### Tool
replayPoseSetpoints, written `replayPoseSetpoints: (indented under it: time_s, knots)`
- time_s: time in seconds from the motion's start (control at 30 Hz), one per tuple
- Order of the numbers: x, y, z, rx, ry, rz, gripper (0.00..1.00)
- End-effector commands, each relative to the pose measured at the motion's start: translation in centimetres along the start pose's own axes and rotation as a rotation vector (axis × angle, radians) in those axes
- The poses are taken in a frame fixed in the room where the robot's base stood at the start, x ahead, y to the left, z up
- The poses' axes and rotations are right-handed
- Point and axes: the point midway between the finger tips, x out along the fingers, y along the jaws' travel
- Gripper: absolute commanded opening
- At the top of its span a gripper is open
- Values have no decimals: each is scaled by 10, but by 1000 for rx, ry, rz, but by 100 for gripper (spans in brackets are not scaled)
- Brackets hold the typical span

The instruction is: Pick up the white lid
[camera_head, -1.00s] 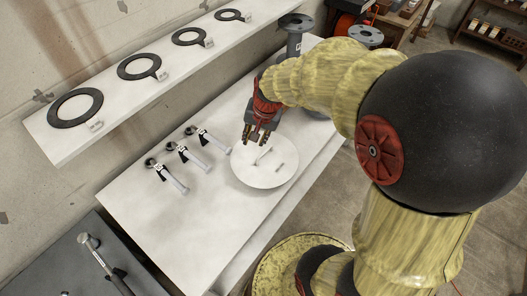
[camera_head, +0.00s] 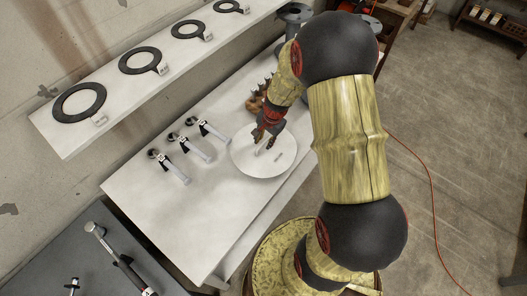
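The white lid (camera_head: 250,166) is a round, flat disc lying on the white bench, right of the middle. Small raised parts show on its top. My gripper (camera_head: 264,141) points down over the far part of the lid, close to its surface. Its two dark fingers look apart, with a white raised part of the lid showing at or between the tips. I cannot tell whether they touch it. My wrist hides part of the lid's far edge.
Several black ring gaskets (camera_head: 79,102) lie on the shelf above the bench (camera_head: 150,220). Small valve-like fittings (camera_head: 171,168) lie left of the lid. A brown, jagged object (camera_head: 258,103) stands just behind my gripper. A grey flanged pipe (camera_head: 294,17) is at the back. The bench front-left is clear.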

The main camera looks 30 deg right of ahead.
Motion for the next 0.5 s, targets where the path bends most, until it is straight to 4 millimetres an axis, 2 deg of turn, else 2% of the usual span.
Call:
replayPoseSetpoints:
  time_s: [0.03, 0.13, 0.37, 0.5]
  knots:
    - [10, 0, 0, 0, -1, 1, 28]
    - [18, 0, 0, -1, 0, 0, 28]
    - [18, -1, 0, -1, 1, -1, 27]
    - [18, -1, 0, -1, 1, -1, 19]
